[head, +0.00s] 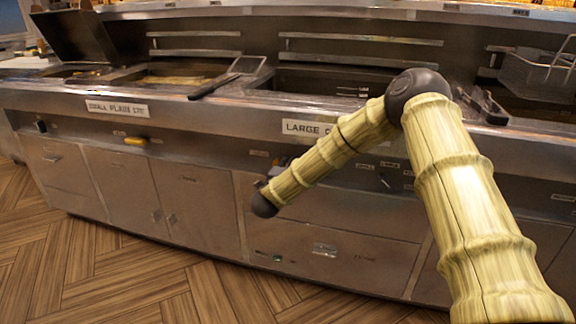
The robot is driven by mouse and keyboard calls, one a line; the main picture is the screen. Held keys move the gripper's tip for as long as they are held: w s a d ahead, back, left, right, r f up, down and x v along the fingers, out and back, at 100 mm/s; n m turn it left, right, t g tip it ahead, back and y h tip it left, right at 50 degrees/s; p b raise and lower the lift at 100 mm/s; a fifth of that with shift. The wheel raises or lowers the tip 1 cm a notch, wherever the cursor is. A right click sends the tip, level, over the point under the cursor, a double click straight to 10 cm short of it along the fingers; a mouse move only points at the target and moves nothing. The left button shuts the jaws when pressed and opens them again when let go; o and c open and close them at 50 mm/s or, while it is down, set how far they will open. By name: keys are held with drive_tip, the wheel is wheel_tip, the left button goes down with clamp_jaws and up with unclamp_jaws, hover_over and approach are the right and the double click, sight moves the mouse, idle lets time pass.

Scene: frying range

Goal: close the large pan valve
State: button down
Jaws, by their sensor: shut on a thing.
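The large pan's label (306,128) is on the front of the frying range, partly covered by my forearm. The large pan valve cannot be made out; my forearm covers the panel just below that label. My arm comes in from the lower right, bends at a dark elbow, and its forearm ends at a dark round wrist joint in front of the panel. My gripper is hidden behind the forearm and wrist. Small grey and dark bits show beside the wrist, but I cannot tell what they are. I cannot see how the jaws touch anything.
The small pan's label (117,108) is at left, with a yellow handle (135,141) below it. A dark-handled tool (213,86) lies on the range top. A wire basket (535,75) hangs at the right. The wooden floor (140,280) in front is clear.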

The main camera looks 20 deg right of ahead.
drive_tip(key=shift+a+f, duration=0.1)
drive_tip(key=c, duration=1.3)
unclamp_jaws()
drive_tip(key=v, duration=1.2)
